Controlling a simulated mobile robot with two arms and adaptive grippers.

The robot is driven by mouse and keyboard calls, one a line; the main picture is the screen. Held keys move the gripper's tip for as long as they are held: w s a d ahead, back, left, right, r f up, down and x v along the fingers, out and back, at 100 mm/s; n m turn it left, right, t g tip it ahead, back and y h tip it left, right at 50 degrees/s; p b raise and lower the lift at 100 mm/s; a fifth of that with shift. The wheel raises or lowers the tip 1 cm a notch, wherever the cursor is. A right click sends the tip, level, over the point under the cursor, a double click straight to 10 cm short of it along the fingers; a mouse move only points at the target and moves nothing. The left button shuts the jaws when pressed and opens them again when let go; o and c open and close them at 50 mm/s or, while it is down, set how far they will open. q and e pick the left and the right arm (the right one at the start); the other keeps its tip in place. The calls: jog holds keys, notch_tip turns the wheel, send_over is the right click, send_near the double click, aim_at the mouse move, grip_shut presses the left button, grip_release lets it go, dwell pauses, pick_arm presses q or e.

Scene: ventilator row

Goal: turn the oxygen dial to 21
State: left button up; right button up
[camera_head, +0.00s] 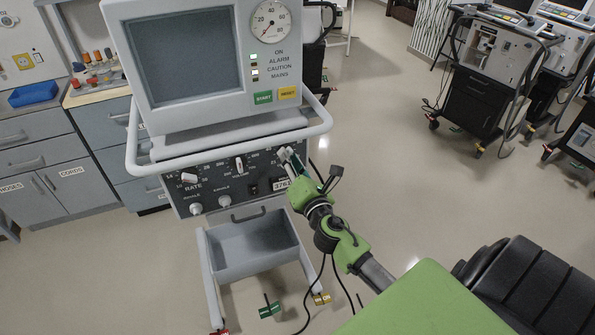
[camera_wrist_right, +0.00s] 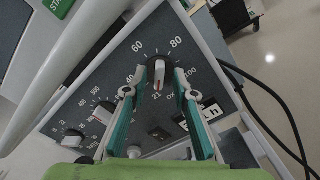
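The oxygen dial (camera_wrist_right: 158,73) is a dark round knob with a white bar on the ventilator's control panel (camera_wrist_right: 118,72). Its scale reads 60, 80 and 100 around the top and right, with 21 just below the knob. The bar runs roughly up and down in the right wrist view; which end points is too small to tell. My right gripper (camera_wrist_right: 159,80) has its two fingers on either side of the knob, with small gaps showing. In the head view my right gripper (camera_head: 291,160) is at the panel's right end and hides most of the dial. My left gripper is out of view.
The ventilator's white rail (camera_head: 230,143) runs in front of the panel, below the monitor (camera_head: 185,55). Other dials sit left of the oxygen dial, including the rate dial (camera_head: 189,178). A grey bin (camera_head: 250,243) hangs below. Open floor lies to the right.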

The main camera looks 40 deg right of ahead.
jog(key=v, duration=1.1)
jog(key=s+a+f+m+g+y, duration=0.1)
jog(key=s+a+f+m+g, duration=0.2)
jog(key=f, duration=0.9)
jog(key=s+f+m+g+y, duration=0.15)
jog(key=s+f+m, duration=0.25)
jog(key=f, duration=0.8)
jog(key=s+a+f+m+g, duration=0.2)
jog(key=s+f+m+g, duration=0.15)
jog(key=f, duration=0.85)
jog(key=s+a+f+m+g, duration=0.2)
jog(key=s+f, duration=0.4)
jog(key=s, duration=0.4)
jog(key=s+a+f+m+g+y, duration=0.1)
jog(key=s+f+m, duration=0.4)
jog(key=s, duration=0.5)
jog(key=s+a+f+m+g+y, duration=0.1)
jog(key=s+a+f+m+g, duration=0.2)
jog(key=s+f, duration=0.6)
jog(key=shift+s+m+g, duration=0.65)
jog(key=shift+s+g, duration=0.15)
jog(key=shift+g, duration=0.4)
jog(key=shift+a, duration=0.1)
